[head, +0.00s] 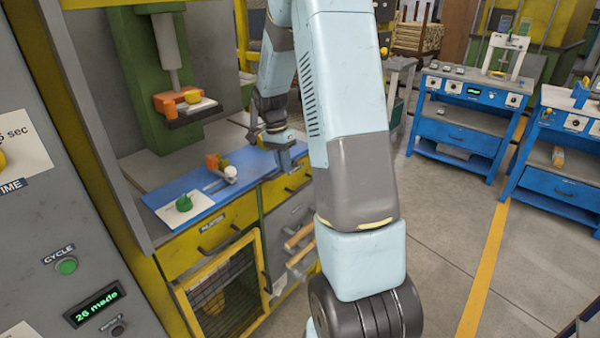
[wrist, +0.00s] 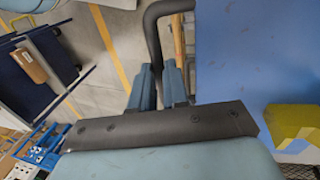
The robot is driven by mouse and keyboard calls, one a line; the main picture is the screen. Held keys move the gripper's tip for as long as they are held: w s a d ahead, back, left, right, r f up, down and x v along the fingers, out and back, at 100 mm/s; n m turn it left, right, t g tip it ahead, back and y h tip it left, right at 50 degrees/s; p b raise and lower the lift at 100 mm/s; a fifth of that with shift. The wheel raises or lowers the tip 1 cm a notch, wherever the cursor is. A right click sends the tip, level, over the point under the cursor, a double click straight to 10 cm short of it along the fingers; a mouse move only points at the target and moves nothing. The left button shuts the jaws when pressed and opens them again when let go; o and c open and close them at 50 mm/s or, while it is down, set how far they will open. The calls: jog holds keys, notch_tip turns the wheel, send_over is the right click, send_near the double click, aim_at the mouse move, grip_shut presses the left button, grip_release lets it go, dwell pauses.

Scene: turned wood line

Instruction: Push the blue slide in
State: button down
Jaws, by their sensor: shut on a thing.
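The blue slide (head: 165,196) is a flat blue plate on the grey top of the yellow bench. In the wrist view, its blue surface (wrist: 235,50) fills the upper right. A dark bent handle (wrist: 151,35) runs beside the slide's edge and joins toward it at the top. My gripper (wrist: 159,85) is shut on this handle, with a finger on each side of it. In the head view, my gripper (head: 284,150) is at the slide's right end; the handle is hidden there.
On the slide are a white plate with a green knob (head: 184,203) and a small orange stop with a white ball (head: 230,171). A green press (head: 150,70) with an orange head stands behind. Yellow drawers (head: 207,240) are below. Grey floor is open at right, before blue benches (head: 462,135).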

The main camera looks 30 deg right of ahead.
aim_at(257, 158)
jog(key=w+a, duration=0.1)
jog(key=w, duration=0.2)
jog(key=w+a, duration=0.1)
jog(key=w, duration=0.3)
jog(key=w+a, duration=0.2)
jog(key=w, duration=0.2)
jog(key=shift+w+a+r, duration=0.1)
jog(key=shift+w+a, duration=0.1)
jog(key=shift+w, duration=0.4)
jog(key=c, duration=1.4)
grip_release()
jog(key=shift+w, duration=0.1)
jog(key=shift+o, duration=1.4)
